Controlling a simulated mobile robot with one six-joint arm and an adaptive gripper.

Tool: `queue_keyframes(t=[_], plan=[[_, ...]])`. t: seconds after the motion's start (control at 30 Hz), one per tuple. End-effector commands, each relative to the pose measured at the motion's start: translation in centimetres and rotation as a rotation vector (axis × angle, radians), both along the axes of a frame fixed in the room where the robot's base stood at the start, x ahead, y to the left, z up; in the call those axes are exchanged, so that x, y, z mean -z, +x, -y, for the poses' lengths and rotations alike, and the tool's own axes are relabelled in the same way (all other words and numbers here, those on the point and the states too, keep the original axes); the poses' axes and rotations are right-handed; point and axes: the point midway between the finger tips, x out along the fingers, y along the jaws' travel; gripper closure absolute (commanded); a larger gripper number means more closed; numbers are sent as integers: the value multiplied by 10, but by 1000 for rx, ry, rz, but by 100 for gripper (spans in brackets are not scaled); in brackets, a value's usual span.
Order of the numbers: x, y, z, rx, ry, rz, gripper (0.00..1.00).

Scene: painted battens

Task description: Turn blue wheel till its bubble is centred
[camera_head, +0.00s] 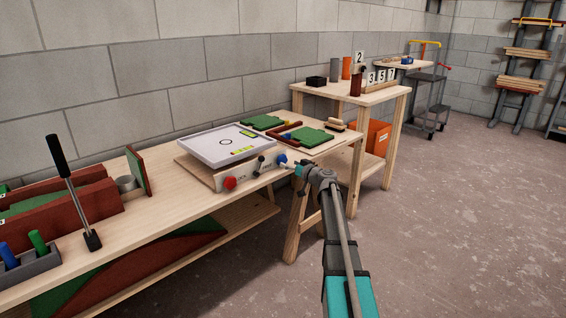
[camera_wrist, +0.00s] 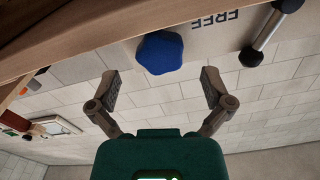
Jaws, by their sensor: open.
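The blue wheel (camera_head: 283,160) sits on the front face of a wooden levelling box (camera_head: 203,175), at its right end. In the wrist view the blue wheel (camera_wrist: 160,53) is ahead of my gripper (camera_wrist: 161,76), roughly centred between its two spread fingers, with clear space on both sides. My gripper (camera_head: 298,168) is open and empty, just right of the wheel in the head view. The white plate (camera_head: 205,144) on the box carries two yellow-green vials, one near its front right (camera_head: 242,149) and one at the back right (camera_head: 250,134). Their bubbles are too small to read.
A red wheel (camera_head: 230,183) and a black-tipped lever (camera_head: 260,163) are on the same front face. In the wrist view the lever (camera_wrist: 265,38) stands right of the blue wheel, beside the word FREE. Green-topped boards (camera_head: 306,137) lie behind. The floor right of the bench is clear.

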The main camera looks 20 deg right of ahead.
Motion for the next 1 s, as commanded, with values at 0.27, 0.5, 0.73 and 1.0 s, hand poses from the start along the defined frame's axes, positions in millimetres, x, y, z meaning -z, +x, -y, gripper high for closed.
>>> queue_keyframes(t=[0.27,0.5,0.73,1.0], plan=[[0,29,-10,0,0,0,0],[0,34,-13,0,0,0,0],[0,34,-13,0,0,0,2],[0,34,-13,0,0,0,52]])
